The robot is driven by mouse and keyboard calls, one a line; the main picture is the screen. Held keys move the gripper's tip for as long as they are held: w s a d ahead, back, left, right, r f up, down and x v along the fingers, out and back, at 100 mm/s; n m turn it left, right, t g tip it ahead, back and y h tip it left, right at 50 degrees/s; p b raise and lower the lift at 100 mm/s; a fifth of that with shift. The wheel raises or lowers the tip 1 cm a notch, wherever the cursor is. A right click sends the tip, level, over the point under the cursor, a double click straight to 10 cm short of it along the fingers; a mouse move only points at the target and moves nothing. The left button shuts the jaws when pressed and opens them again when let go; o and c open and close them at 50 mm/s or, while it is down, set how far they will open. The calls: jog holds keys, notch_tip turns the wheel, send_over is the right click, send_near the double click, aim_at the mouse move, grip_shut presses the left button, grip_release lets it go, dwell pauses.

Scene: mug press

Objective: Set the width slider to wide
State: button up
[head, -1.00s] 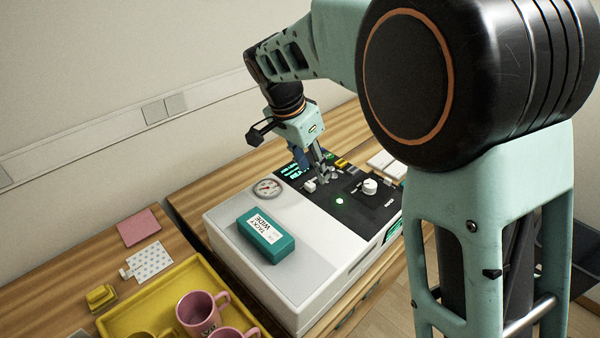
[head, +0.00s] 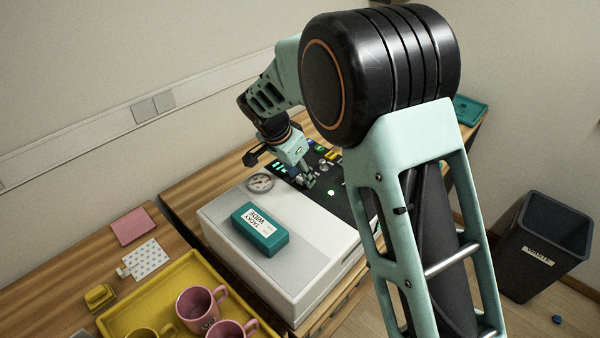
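The mug press (head: 225,222) is a white box with a black control panel (head: 345,205) at its far right end. The panel carries small coloured buttons, a lit green spot and slider parts. My gripper (head: 308,182) points down at the panel's left part, close to its surface. The width slider cannot be picked out; it may be hidden by my fingers. The fingers are small and dark here, and whether they are open or shut does not show. My arm covers the right part of the panel.
A teal box (head: 262,232) labelled "TACKY WIDE" lies on the press, near a round gauge (head: 260,183). A yellow tray (head: 128,318) with pink mugs (head: 197,308) stands at the front left. A dark waste bin (head: 540,245) stands on the floor at right.

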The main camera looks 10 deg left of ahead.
aim_at(314, 173)
jog(key=shift+f, duration=0.1)
jog(key=shift+c, duration=0.6)
grip_shut()
jog(key=shift+w, duration=0.1)
jog(key=w+d, duration=0.1)
jog(key=w+d+b, duration=0.1)
jog(key=w, duration=0.1)
jog(key=shift+f, duration=0.1)
jog(key=shift+w+d+r, duration=0.1)
jog(key=shift+w+r, duration=0.1)
jog(key=shift+o, duration=0.6)
grip_release()
jog(key=shift+f, duration=0.1)
